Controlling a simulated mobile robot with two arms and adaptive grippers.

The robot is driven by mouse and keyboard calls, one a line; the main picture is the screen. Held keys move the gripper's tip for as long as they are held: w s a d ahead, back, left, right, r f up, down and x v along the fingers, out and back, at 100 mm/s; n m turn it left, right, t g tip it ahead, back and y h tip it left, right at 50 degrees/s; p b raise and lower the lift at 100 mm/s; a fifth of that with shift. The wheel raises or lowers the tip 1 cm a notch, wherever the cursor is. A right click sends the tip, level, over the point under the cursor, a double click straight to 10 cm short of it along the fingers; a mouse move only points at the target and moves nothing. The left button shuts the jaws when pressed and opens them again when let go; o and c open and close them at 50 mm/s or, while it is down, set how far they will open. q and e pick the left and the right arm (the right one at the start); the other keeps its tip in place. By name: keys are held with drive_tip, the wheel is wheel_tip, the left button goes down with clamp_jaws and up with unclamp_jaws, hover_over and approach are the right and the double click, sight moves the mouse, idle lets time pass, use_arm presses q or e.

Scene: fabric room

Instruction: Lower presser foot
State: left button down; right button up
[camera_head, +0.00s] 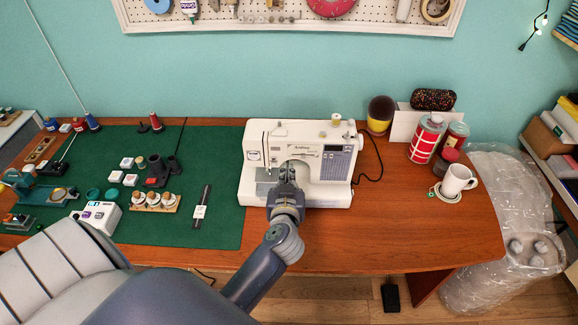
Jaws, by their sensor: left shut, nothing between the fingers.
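A white sewing machine (338,174) stands upright on the wooden table, right of the green mat. My left gripper (290,170) is at the machine's needle area, below its upper body and over its bed. The gripper is shut, with nothing seen between its fingers. The presser foot and its lever are hidden or too small to make out behind my gripper. I cannot tell whether my fingers touch the machine. My right gripper is not in view.
A green mat (222,222) with spools, a white box (97,215) and small tools covers the table's left. A mug (457,181) and red cans (425,140) stand at the right. A cable runs beside the machine. The table's front right is clear.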

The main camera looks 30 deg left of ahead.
sight(290, 158)
use_arm(q)
drive_tip(key=shift+w, duration=0.1)
drive_tip(key=x, duration=1)
wheel_tip(290, 158, down, 3)
drive_tip(key=shift+b, duration=0.65)
drive_tip(key=shift+f, duration=0.45)
drive_tip(key=shift+d, duration=0.1)
